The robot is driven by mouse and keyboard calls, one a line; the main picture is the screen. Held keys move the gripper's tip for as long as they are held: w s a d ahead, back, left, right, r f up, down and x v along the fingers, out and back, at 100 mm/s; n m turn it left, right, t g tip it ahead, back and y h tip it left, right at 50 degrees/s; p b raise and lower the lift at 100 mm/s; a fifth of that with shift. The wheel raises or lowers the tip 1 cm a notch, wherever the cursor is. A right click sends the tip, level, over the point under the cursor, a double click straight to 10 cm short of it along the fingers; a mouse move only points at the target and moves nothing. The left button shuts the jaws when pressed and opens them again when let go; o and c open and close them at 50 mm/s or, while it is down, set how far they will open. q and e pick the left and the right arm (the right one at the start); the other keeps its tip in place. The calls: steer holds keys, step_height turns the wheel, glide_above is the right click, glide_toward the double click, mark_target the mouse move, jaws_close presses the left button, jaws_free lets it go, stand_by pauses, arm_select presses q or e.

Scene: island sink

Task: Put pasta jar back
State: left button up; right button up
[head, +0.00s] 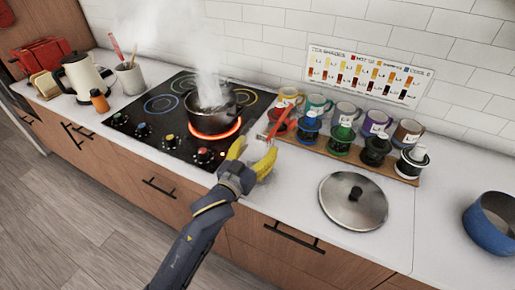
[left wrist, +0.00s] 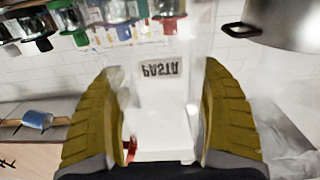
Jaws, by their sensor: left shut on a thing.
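The pasta jar (left wrist: 160,100) is clear, with a pale label reading PASTA that shows upside down in the left wrist view. It stands between the two yellow fingers of my left gripper (head: 252,156), which are shut on it. In the head view the gripper is at the counter's front, just right of the stove, and the clear jar is hard to make out there. A red piece (head: 278,122) shows just beyond the fingers; I cannot tell whether it belongs to the jar. My right gripper is not in view.
A steaming pot (head: 212,108) sits on a glowing burner left of the gripper. Mugs and coloured drippers (head: 344,135) crowd a wooden board behind it. A pot lid (head: 352,201) and a blue bowl (head: 492,222) lie right. White counter (head: 435,215) between them is clear.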

arm_select(q)
steer(key=shift+f, duration=0.1)
steer(key=o, duration=1.6)
steer(key=shift+s, duration=0.15)
steer(key=v, duration=1.1)
steer(key=shift+s+a, duration=0.2)
steer(key=shift+s, duration=0.15)
